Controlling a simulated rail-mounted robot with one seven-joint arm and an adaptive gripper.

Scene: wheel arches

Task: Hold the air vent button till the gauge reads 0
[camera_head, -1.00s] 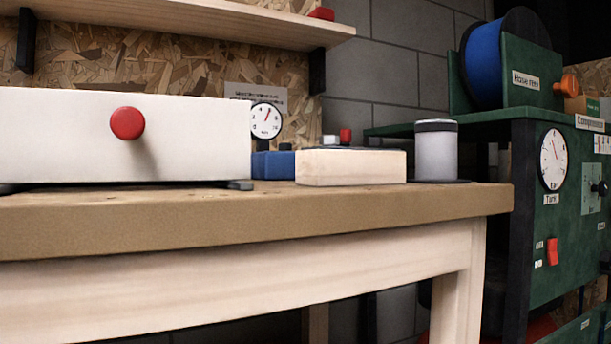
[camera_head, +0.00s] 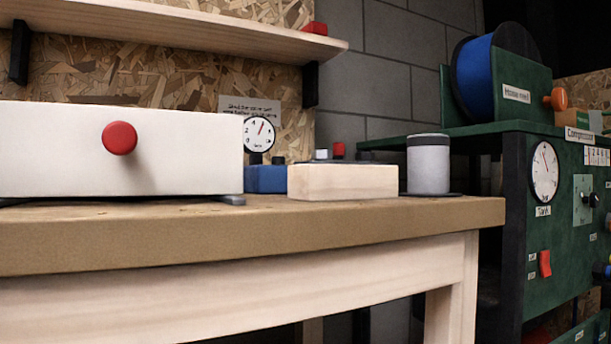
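My gripper is not in view. A small white gauge (camera_head: 259,133) stands on a blue block (camera_head: 265,179) at the back of the workbench; its red needle points up and slightly right, off zero as far as I can tell. A larger gauge labelled Tank (camera_head: 545,171) is on the green compressor cabinet (camera_head: 560,220); its needle points up and slightly left. A small red button (camera_head: 339,150) shows behind a pale wooden block (camera_head: 343,182). A round red knob (camera_head: 119,138) is on the front of a white box (camera_head: 60,150). I cannot read which one is the air vent button.
The workbench (camera_head: 250,240) fills the front and left. A grey cylinder (camera_head: 428,165) stands near its right end. A blue hose reel (camera_head: 480,75) sits on the cabinet, which also has a red switch (camera_head: 545,263). A shelf (camera_head: 180,25) overhangs the bench.

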